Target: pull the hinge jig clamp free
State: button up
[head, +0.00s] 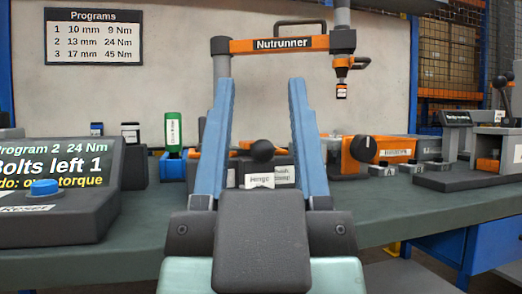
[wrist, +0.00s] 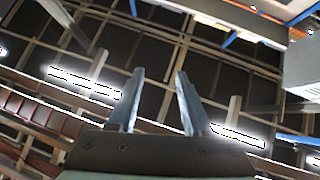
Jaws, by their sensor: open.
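A dark block with a black ball knob (head: 262,151) and white labels stands on the bench, seen between my fingers in the head view. One label (head: 260,181) seems to read "Hinge"; the one beside it is partly hidden, so I cannot be sure which part is the clamp. My gripper (head: 260,88) is open and empty, its blue fingers raised in front of the block. Its palm hides the block's lower front. In the wrist view my gripper (wrist: 160,74) points at the ceiling beams, and no jig shows there.
A nutrunner (head: 285,45) hangs from an overhead arm behind. An orange unit with a black knob (head: 364,149) is right of the block. A green bottle (head: 173,132) and a screen console (head: 60,185) with a blue button stand left. The green bench top (head: 420,212) is clear at front right.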

aim_at(264, 151)
jog(key=o, duration=0.3)
jog(key=shift+w+r+p, duration=0.15)
jog(key=shift+w+p, duration=0.05)
jog(key=shift+p, duration=0.2)
jog(key=shift+o, duration=0.2)
jog(key=w+f+g+p, duration=0.1)
jog(key=w+g+p, duration=0.2)
jog(key=p, duration=1.1)
jog(key=w+f+m+g+p, duration=0.1)
jog(key=w+f+g+p, duration=0.1)
jog(key=w+p, duration=0.6)
jog(key=w+f+g+y+p, duration=0.1)
jog(key=w+g+p, duration=0.3)
jog(key=p, duration=1.5)
jog(key=shift+w+d+f+p, duration=0.15)
jog(key=shift+w+f, duration=0.15)
jog(key=shift+w, duration=0.25)
jog(key=shift+w+f+p, duration=0.15)
jog(key=shift+w+f, duration=0.15)
jog(key=shift+w, duration=0.2)
